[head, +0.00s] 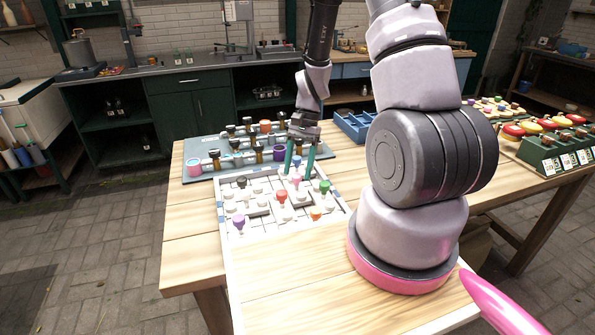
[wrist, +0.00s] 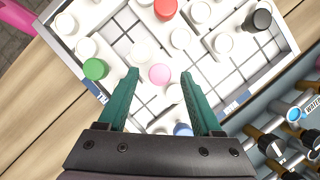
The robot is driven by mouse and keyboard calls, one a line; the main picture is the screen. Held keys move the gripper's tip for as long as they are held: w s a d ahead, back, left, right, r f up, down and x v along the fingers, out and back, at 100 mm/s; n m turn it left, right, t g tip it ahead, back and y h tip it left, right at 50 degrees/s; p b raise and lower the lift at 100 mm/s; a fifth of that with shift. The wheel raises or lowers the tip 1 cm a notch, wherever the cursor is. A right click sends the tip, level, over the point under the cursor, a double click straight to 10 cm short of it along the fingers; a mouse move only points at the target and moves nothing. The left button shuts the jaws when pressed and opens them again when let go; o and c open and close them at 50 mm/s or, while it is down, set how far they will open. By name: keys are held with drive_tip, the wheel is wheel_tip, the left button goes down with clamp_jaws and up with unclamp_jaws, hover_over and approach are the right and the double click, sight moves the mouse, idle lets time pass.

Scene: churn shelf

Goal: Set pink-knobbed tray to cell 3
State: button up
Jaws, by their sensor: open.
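The pink-knobbed tray is a small white piece in the gridded box (head: 228,243). Its pink knob (wrist: 159,74) shows between my fingers in the wrist view, and the knob (head: 296,179) sits just below my fingertips in the head view. My gripper (wrist: 163,82) is open, with two green fingers on either side of the knob and nothing held. In the head view my gripper (head: 299,170) hangs over the far half of the box. The tray's exact outline is partly hidden by white studs and my fingers. I cannot tell which cell is 3.
Other trays stand close by, with a red knob (wrist: 165,8), a green knob (wrist: 95,68), a blue knob (wrist: 183,130) and a black knob (wrist: 262,18). Purple (head: 238,222) and orange (head: 315,213) knobs are nearer the front.

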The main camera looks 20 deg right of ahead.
drive_tip(key=shift+s+a+f, duration=0.1)
drive_tip(key=shift+a+f, duration=0.05)
drive_tip(key=shift+f, duration=0.35)
clamp_jaws()
idle(1.2)
